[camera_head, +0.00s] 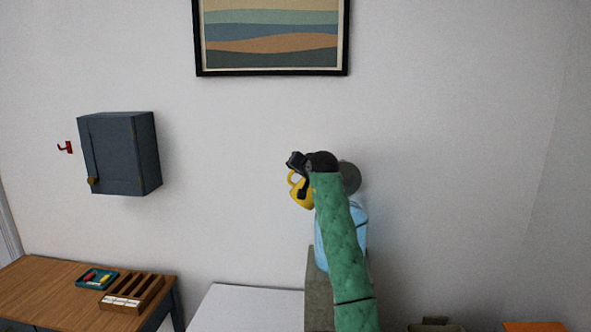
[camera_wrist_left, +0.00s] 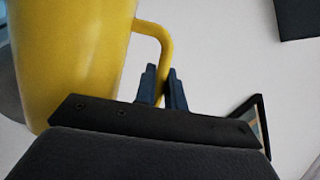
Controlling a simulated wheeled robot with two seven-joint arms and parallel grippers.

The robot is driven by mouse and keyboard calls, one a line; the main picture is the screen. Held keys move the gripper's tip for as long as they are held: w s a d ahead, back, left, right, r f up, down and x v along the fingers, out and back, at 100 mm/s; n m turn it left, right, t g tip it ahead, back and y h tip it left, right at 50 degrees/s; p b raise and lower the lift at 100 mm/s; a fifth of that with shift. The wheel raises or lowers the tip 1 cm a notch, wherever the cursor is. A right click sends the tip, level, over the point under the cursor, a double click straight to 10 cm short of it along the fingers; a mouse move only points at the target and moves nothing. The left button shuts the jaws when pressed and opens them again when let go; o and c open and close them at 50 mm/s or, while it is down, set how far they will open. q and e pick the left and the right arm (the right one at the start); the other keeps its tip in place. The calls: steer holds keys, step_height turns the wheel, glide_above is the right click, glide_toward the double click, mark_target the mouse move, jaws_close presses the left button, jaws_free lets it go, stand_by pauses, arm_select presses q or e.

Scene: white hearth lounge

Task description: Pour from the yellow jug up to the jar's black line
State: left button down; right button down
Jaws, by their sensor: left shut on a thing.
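The yellow jug (camera_head: 301,196) is held up in the air near the middle of the head view, and it looks tilted. My left gripper (camera_head: 297,162) is shut on its handle; the wrist view shows the handle (camera_wrist_left: 165,50) between the two dark fingers (camera_wrist_left: 161,88). The jug body (camera_wrist_left: 70,60) fills the left of that view. A pale blue see-through jar (camera_head: 359,222) stands just right of and below the jug, mostly hidden behind my green arm. My right gripper is not in view.
The jar seems to stand on a grey-brown block (camera_head: 318,290). A white surface (camera_head: 245,308) lies left of it. A wooden table (camera_head: 40,290) with a teal tray (camera_head: 84,285) and a slotted rack (camera_head: 120,302) is at lower left. A dark cabinet (camera_head: 125,155) hangs on the wall.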

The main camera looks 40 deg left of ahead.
arm_select(q)
steer(key=shift+f, duration=0.35)
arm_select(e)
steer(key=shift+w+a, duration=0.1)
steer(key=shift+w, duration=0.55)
arm_select(q)
steer(key=shift+d, duration=0.1)
steer(key=shift+w+f+b, duration=0.15)
steer(key=shift+f+b, duration=0.25)
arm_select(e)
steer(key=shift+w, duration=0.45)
arm_select(q)
steer(key=shift+f+m, duration=0.15)
steer(key=shift+m, duration=0.15)
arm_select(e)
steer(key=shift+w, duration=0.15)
arm_select(q)
steer(key=shift+d+f, duration=0.1)
steer(key=shift+d+f+y, duration=0.1)
steer(key=shift+f+y, duration=0.1)
steer(key=shift+y, duration=0.1)
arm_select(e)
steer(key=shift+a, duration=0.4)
arm_select(q)
steer(key=shift+w, duration=0.1)
